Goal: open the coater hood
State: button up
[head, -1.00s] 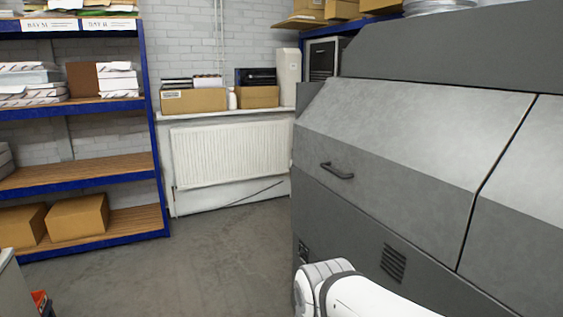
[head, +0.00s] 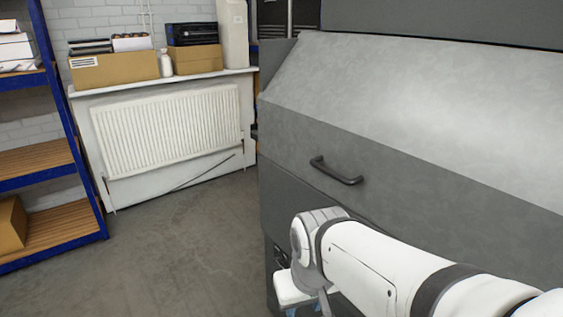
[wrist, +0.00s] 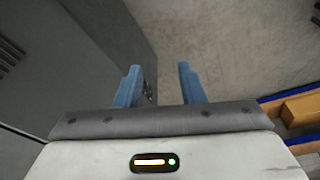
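The coater hood (head: 400,110) is a large grey sloped panel on the right of the head view, and it is closed. Its dark bar handle (head: 336,171) sits on the lower front face near the left end. My white arm reaches in from the lower right, below the handle and apart from it. In the wrist view my gripper (wrist: 157,85) shows two blue fingers spread apart with nothing between them, pointing over bare floor beside the grey machine side (wrist: 60,60). In the head view the fingers are mostly hidden at the bottom edge.
A white radiator (head: 168,130) stands under a shelf with cardboard boxes (head: 115,70) at the back. Blue-framed shelving (head: 60,120) is on the left. The concrete floor (head: 180,240) between the shelving and the machine is clear.

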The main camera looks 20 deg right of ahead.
aim_at(332, 171)
jog(key=shift+s+a, duration=0.1)
jog(key=shift+a, duration=0.15)
jog(key=w+a+r+m+t+b, duration=0.15)
jog(key=w+m+t+b, duration=0.3)
jog(key=w, duration=0.55)
jog(key=w+r+m+t+b, duration=0.3)
jog(key=w+m+t, duration=0.25)
jog(key=w, duration=0.45)
jog(key=w+d+r+m+h+b, duration=0.1)
jog(key=w+d+r+m+h, duration=0.1)
jog(key=d+m+h, duration=0.2)
jog(key=w+d+r+m+h+b, duration=0.1)
jog(key=d+r+m+h+b, duration=0.1)
jog(key=d+m+h, duration=0.3)
jog(key=w+d+r+m+t+h+b, duration=0.1)
jog(key=w+d+r+m+h, duration=0.1)
jog(key=d+m+h, duration=0.3)
jog(key=shift+w+d+m, duration=0.2)
jog(key=shift+d+m, duration=0.4)
jog(key=shift+d, duration=0.4)
jog(key=shift+w+d+m, duration=0.15)
jog(key=shift+d+m, duration=0.45)
jog(key=shift+d, duration=0.35)
jog(key=shift+c, duration=0.5)
grip_shut()
